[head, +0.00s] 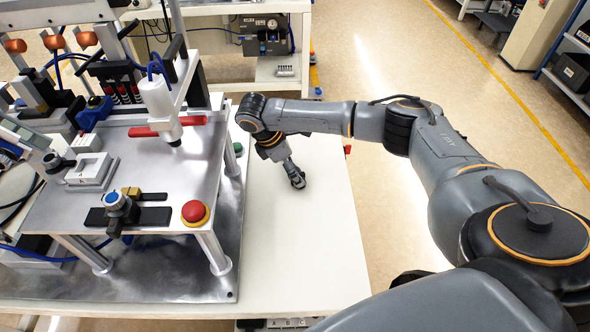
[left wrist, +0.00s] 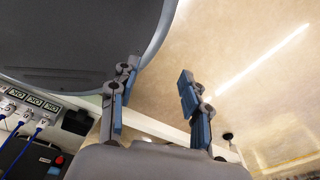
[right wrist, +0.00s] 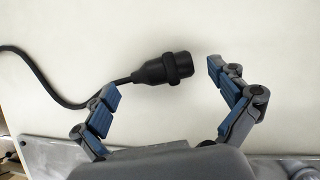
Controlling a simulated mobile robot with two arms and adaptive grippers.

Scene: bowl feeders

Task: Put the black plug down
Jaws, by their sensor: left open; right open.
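The black plug (right wrist: 165,68) shows in the right wrist view on the white table top (right wrist: 275,40), with its cable running off to the left. My right gripper (right wrist: 163,81) is open, its fingers spread to either side of the plug and apart from its body; the left fingertip is close to the cable end. In the head view the right gripper (head: 295,179) points down over the white table, and I cannot make out the plug there. My left gripper (left wrist: 157,80) is open and empty in the left wrist view, away from the table top.
A metal feeder stand (head: 150,200) with a red emergency button (head: 195,212) stands left of my right gripper. The white table (head: 300,245) is clear in front of the gripper. Another bench (head: 270,75) stands behind. A panel with blue cables (left wrist: 25,125) shows in the left wrist view.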

